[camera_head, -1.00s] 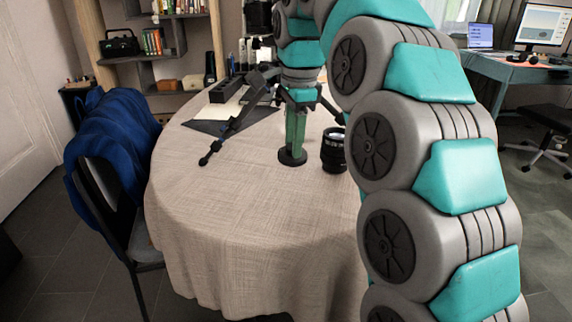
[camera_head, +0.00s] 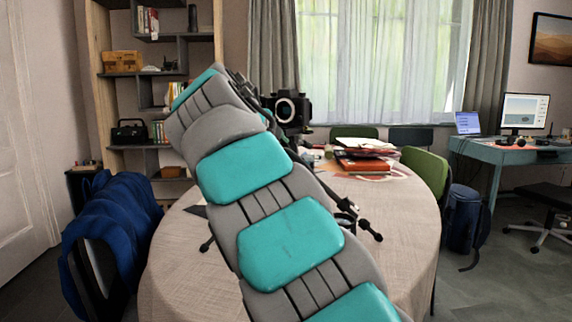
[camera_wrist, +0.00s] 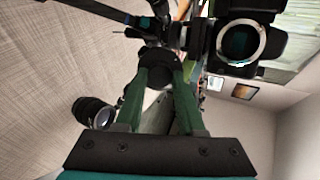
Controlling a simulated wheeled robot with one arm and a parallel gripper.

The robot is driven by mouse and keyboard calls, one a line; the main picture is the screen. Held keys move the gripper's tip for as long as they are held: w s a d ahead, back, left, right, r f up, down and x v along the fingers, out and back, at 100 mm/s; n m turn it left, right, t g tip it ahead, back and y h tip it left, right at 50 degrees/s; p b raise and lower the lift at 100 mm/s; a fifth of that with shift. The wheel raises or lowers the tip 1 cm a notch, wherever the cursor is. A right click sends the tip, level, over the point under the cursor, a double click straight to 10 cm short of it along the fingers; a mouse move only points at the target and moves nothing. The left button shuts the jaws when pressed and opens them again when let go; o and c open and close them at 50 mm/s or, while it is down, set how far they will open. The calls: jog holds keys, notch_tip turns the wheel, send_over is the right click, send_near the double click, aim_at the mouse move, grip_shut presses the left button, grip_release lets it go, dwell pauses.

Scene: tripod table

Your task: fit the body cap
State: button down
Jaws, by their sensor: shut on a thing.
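In the wrist view the green fingers of my gripper (camera_wrist: 169,75) come together on a dark round piece, the body cap (camera_wrist: 163,55), which is partly hidden by the fingers. The black camera body (camera_wrist: 246,15) is at the upper right, its silver-ringed lens mount open and facing me. The cap is to the left of this mount in the picture and apart from it. In the head view the camera body (camera_head: 303,113) stands at the back of the table, right of my arm. My gripper and the cap are hidden behind my arm there.
A black lens (camera_wrist: 93,112) stands on the table, left in the wrist view. Tripod legs (camera_head: 362,226) spread over the cloth-covered table (camera_head: 172,290). Red folders (camera_head: 365,164) lie at its back right. A chair with a blue jacket (camera_head: 108,225) stands at the left.

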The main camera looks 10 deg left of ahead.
jog(key=shift+w+a+r+t+h, duration=0.15)
jog(key=shift+a+r+t+h, duration=0.25)
jog(key=shift+a+r+h, duration=0.25)
jog(key=shift+d+r, duration=0.1)
jog(key=s+a+r+m+t+h+b, duration=0.1)
jog(key=a+r+t+h, duration=0.1)
jog(key=a+r+t, duration=0.1)
jog(key=shift+s+a+r+t+b, duration=0.15)
jog(key=shift+a+r+t+b, duration=0.25)
jog(key=shift+a+r, duration=0.7)
jog(key=shift+d+r+h, duration=0.25)
jog(key=shift+d+r, duration=0.05)
jog(key=shift+d, duration=0.1)
jog(key=p+x, duration=0.2)
jog(key=x, duration=0.4)
jog(key=shift+w+p, duration=0.25)
jog(key=shift+p, duration=0.1)
jog(key=shift+p+x, duration=0.5)
jog(key=shift+x, duration=0.3)
dwell(2.8)
